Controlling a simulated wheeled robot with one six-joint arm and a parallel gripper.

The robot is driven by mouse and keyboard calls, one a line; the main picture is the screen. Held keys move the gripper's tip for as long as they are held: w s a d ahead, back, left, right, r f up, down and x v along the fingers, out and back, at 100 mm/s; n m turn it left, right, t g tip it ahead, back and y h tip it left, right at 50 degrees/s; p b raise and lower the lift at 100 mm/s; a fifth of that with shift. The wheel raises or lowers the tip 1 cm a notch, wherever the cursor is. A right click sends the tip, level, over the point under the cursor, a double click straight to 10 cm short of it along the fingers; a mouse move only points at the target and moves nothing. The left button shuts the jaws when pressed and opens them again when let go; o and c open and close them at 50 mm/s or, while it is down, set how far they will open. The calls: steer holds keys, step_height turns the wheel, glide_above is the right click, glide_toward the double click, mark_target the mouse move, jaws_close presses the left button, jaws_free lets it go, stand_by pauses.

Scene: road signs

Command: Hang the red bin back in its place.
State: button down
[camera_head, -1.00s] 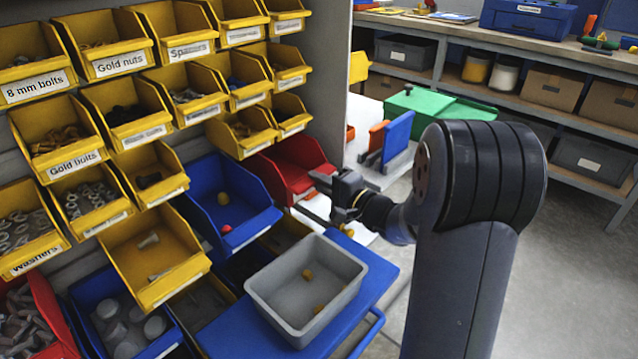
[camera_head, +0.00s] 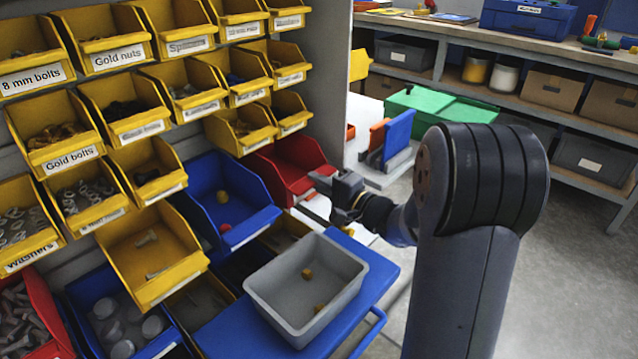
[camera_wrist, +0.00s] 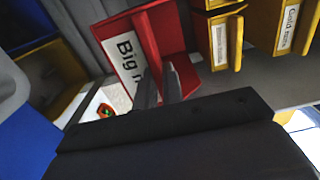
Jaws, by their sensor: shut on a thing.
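The red bin (camera_head: 290,166) is at the right end of its row on the rack, right of the blue bin (camera_head: 222,198), by the grey side panel. My gripper (camera_head: 316,196) is at its front right in the head view. In the wrist view my gripper (camera_wrist: 160,75) is shut on the front wall of the red bin (camera_wrist: 172,35), beside a white label starting "Big". The inside of the bin that shows looks empty. Its back is hidden, so I cannot tell whether it sits on the rack's rail.
Yellow bins (camera_head: 245,128) of small parts fill the rows above and left. A grey tray (camera_head: 345,290) with small yellow pieces stands on a blue surface (camera_head: 225,340) below. A workbench (camera_head: 470,35) stands behind; floor on the right is clear.

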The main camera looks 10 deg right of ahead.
steer(key=shift+f+b, duration=0.45)
steer(key=shift+b, duration=0.1)
stand_by(0.4)
steer(key=c, duration=1.5)
jaws_free()
steer(key=shift+o, duration=0.2)
steer(key=v, duration=1.1)
steer(key=shift+a, duration=0.1)
